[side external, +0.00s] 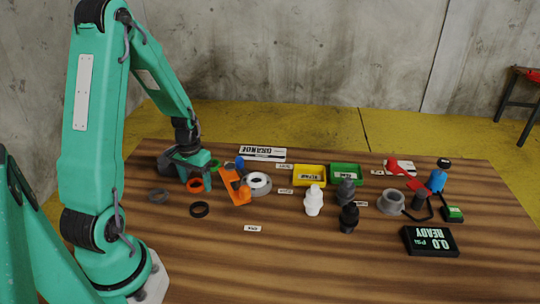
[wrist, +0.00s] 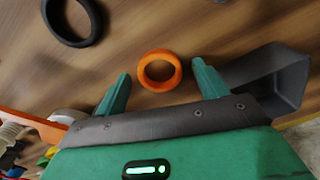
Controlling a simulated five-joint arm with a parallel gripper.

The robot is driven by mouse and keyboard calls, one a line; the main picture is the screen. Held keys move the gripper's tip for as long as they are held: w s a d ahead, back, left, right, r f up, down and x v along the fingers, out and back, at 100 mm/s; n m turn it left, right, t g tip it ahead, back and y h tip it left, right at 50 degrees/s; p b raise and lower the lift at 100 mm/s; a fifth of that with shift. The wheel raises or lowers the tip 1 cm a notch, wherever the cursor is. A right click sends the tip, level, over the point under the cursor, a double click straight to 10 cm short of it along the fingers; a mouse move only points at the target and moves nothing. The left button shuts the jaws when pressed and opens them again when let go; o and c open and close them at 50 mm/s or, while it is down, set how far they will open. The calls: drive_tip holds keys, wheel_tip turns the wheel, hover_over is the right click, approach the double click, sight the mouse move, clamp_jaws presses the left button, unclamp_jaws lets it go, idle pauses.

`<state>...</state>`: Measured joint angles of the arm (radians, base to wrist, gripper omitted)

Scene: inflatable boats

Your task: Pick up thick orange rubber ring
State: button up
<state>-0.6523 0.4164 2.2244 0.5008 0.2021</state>
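The thick orange rubber ring (side external: 195,185) lies flat on the wooden table, at the left of the side view. In the wrist view the orange ring (wrist: 160,70) sits between and just beyond the tips of my two green fingers. My gripper (side external: 195,180) is low over the table at the ring. In the wrist view my gripper (wrist: 158,75) is open, with a finger on each side of the ring and a gap to each. Nothing is held. Whether the fingertips are down at the ring's height I cannot tell.
An orange bracket (side external: 236,188) with a grey and white round part (side external: 258,183) stands close on the right. Yellow (side external: 309,175) and green trays (side external: 345,173) are farther right. The front table is mostly clear.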

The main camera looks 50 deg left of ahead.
drive_tip(key=c, duration=1)
drive_tip(key=shift+r, duration=0.15)
drive_tip(key=shift+r, duration=0.85)
wheel_tip(320, 180, up, 2)
drive_tip(key=d+r, duration=0.2)
drive_tip(key=d, duration=0.2)
drive_tip(key=w+d+r, duration=0.1)
drive_tip(key=d+r, duration=0.1)
drive_tip(key=d, duration=0.1)
drive_tip(key=d+r, duration=0.3)
drive_tip(key=d, duration=0.1)
drive_tip(key=shift+w+d, duration=0.15)
drive_tip(key=shift+d, duration=0.15)
drive_tip(key=shift+w, duration=0.15)
drive_tip(key=w+r, duration=0.1)
drive_tip(key=w, duration=0.3)
drive_tip(key=w+r, duration=0.1)
drive_tip(key=w, duration=0.3)
drive_tip(key=w+r, duration=0.1)
drive_tip(key=w, duration=0.3)
drive_tip(key=shift+w+d+r, duration=0.1)
drive_tip(key=shift+d+r, duration=0.15)
drive_tip(key=shift+d, duration=0.1)
